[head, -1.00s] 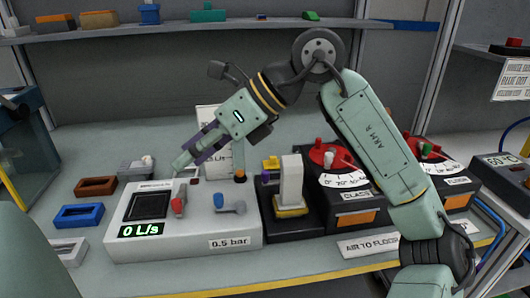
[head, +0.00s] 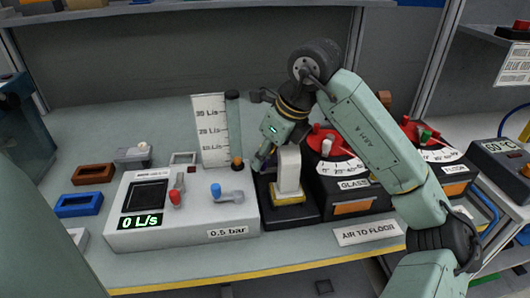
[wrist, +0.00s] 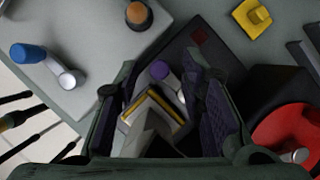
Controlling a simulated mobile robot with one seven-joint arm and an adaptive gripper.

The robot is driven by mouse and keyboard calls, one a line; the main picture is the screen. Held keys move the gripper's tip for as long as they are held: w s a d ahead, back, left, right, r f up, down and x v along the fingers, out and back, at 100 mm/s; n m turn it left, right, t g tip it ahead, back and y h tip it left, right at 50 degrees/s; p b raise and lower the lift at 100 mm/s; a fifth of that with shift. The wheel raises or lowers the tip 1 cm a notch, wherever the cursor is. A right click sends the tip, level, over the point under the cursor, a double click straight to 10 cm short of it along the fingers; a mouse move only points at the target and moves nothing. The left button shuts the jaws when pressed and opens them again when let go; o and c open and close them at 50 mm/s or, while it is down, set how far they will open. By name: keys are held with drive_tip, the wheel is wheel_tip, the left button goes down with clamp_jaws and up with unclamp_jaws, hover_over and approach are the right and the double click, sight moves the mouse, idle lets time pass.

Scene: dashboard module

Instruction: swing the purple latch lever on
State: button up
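The purple latch lever (wrist: 160,71) shows in the wrist view as a round purple knob on a short grey arm, on a black base (wrist: 200,55). My gripper (wrist: 162,82) is open, with one finger on each side of the knob; I cannot tell whether either touches it. A pale upright block with a yellow band (wrist: 150,112) also shows between the fingers, nearer the camera. In the head view my gripper (head: 261,163) points down at the left rear of the black base (head: 300,212), beside the pale block (head: 289,170). The purple knob is hidden there.
The white panel (head: 180,238) with red lever (head: 175,197) and blue lever (head: 217,191) stands left, its display reading 0 L/s. The black box with red dial (head: 335,145) is close on the right. A flow gauge (head: 234,130) stands behind.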

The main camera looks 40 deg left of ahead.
drive_tip(key=shift+a+f, duration=0.2)
drive_tip(key=shift+f, duration=0.25)
clamp_jaws()
idle(0.3)
